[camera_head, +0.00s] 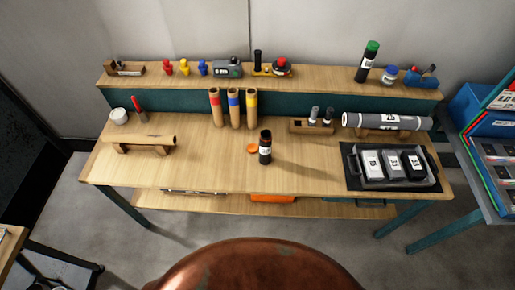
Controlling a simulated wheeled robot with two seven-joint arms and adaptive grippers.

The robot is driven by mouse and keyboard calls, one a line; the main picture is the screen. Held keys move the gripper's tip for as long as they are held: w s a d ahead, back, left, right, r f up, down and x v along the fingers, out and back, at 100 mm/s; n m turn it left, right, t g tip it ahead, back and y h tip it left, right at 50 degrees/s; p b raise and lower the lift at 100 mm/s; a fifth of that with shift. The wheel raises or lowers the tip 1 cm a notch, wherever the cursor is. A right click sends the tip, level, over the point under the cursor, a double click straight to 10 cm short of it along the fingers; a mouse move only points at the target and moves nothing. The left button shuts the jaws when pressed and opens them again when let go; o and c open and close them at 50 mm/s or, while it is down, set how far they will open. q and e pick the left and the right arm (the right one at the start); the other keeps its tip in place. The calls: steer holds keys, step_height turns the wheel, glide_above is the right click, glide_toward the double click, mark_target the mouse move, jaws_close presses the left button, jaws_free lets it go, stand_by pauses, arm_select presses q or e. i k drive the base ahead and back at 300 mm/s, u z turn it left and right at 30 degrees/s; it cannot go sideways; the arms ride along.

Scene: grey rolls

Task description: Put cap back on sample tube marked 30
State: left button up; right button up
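A dark upright tube (265,140) with a white label stands near the middle of the wooden table. The number on its label is too small to read surely. An orange disc-shaped cap (252,148) lies on the tabletop just left of the tube, close beside its lower half. The tube's top shows a dark reddish-brown rim with no orange cap on it. Neither of my grippers is in view.
Behind the tube stand three cardboard tubes (234,110) with coloured bands and a small wooden rack (311,125). A grey roll (388,121) and a black tray (352,174) are at right. A wooden holder (145,141) is at left. The table front (215,172) is clear.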

mark_target(265, 139)
steer(key=z, duration=2.6)
steer(key=k, duration=2.3)
steer(key=u, duration=0.95)
